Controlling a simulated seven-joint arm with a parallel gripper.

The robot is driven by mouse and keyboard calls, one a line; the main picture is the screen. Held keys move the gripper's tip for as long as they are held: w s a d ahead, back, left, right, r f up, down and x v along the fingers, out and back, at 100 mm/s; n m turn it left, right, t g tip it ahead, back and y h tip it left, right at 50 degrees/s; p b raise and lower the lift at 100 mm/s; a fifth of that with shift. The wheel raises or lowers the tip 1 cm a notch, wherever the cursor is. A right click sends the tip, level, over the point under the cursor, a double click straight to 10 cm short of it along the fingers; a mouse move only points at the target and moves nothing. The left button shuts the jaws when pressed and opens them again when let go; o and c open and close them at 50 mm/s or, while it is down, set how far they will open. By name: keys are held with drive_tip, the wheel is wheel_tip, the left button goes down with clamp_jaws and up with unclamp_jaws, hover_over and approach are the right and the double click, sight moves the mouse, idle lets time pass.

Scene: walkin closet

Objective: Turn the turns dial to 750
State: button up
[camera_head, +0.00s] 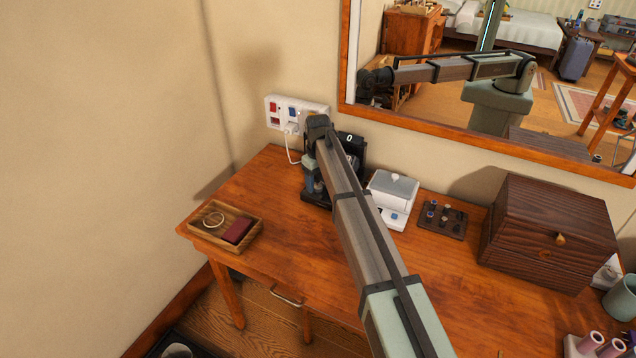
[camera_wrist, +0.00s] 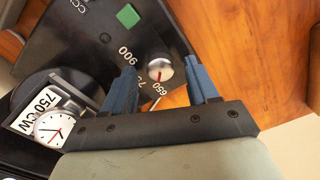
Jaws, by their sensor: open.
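The turns dial (camera_wrist: 160,70) is a small silvery knob on a black panel in the wrist view. Its red mark points down, toward the 650 print. The 900 print stands to its left, and a number starting with 7 is partly hidden by a finger. My gripper (camera_wrist: 160,65) is open, with one blue finger on each side of the dial; I cannot tell whether either touches it. In the head view, the black winder (camera_head: 350,143) shows a 0 on its display, and my arm hides much of it. A tag (camera_wrist: 40,108) reads 750 CW.
A green button (camera_wrist: 128,15) is on the same panel. A white-faced watch (camera_wrist: 50,130) is close to the gripper. A grey-lidded box (camera_head: 393,186) stands right of the winder, and a wooden tray (camera_head: 205,236) lies left. The front of the table is clear.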

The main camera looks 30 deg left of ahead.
drive_tip(key=shift+f, duration=0.35)
drive_tip(key=c, duration=1)
